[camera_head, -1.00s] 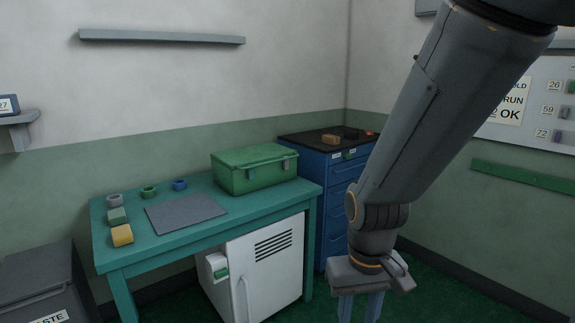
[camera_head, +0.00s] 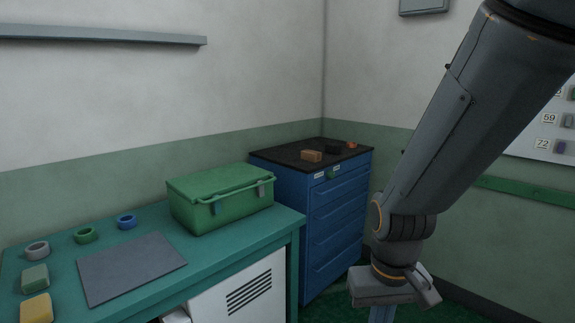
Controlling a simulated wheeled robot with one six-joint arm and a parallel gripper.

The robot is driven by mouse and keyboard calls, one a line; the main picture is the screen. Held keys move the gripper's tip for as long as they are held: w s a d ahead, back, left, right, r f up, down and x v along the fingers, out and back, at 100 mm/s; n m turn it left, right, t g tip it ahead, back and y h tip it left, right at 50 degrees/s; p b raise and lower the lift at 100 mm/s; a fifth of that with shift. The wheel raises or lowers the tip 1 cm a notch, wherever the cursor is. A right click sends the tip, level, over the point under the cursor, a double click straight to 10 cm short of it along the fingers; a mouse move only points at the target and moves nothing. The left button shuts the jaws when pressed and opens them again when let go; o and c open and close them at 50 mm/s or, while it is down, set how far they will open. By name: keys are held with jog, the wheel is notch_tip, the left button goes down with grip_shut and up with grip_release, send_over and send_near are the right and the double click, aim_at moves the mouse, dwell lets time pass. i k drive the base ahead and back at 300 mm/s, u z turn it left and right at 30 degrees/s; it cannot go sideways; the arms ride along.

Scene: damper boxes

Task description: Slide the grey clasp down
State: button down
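A green lidded box (camera_head: 235,209) stands on the right end of the teal bench, its lid down. Two small clasps show on its front: one at the left looks blue-grey (camera_head: 215,206), and one at the right looks grey (camera_head: 261,191). Both are too small to tell their exact position. A green bar handle runs along the front. My gripper (camera_head: 382,314) points down at the bottom edge, right of the box and well apart from it. Its fingertips are cut off by the frame, so its opening cannot be told; nothing held is visible.
The teal bench (camera_head: 220,258) carries a dark mat (camera_head: 130,266), several coloured rings and two blocks. A blue drawer cabinet (camera_head: 338,220) with small items on top stands right of the bench. A white cabinet (camera_head: 240,299) sits under it. Floor shows between cabinet and my arm.

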aim_at(260, 189)
jog(key=z, duration=0.05)
jog(key=i, duration=1.65)
jog(key=u, duration=0.3)
